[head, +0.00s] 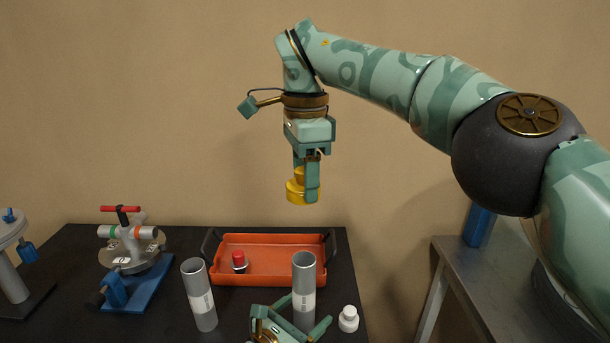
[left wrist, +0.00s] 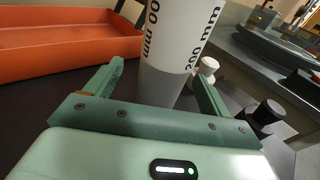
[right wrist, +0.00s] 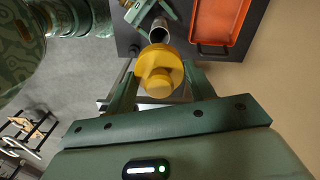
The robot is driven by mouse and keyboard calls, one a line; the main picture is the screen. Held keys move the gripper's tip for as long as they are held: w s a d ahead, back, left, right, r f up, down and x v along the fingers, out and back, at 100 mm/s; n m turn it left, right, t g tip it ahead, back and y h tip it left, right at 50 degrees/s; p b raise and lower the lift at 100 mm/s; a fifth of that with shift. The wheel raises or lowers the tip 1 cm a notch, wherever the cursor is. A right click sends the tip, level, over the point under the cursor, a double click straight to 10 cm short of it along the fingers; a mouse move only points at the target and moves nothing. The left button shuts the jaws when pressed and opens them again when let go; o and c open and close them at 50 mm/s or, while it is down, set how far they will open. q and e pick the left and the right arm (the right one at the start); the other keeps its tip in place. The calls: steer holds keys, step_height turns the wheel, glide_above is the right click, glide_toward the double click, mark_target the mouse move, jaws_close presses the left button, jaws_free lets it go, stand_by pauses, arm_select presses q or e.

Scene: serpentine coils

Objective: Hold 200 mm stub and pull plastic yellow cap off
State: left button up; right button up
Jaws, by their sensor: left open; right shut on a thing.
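The stub (head: 304,285) is a grey open-topped tube with a white label, standing upright on the dark table. My left gripper (head: 309,311) is open, low down, with one finger on each side of this stub. The yellow cap (head: 296,190) is off the tube, high above it, in my right gripper (head: 307,184), which is shut on it. The right wrist view shows the cap (right wrist: 160,72) between the fingers, the tube's open mouth beyond.
A second grey tube (head: 199,296) stands to the left. An orange tray (head: 290,270) with a red-capped bottle (head: 239,262) lies behind. A clamp device (head: 131,245) on a blue base is at left. A metal bench (head: 480,262) is at right.

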arm_select(q)
steer(key=p+v, duration=0.1)
steer(key=v, duration=0.8)
steer(key=shift+p, duration=0.35)
arm_select(e)
steer(key=shift+s+r, duration=0.2)
steer(key=shift+r, duration=0.95)
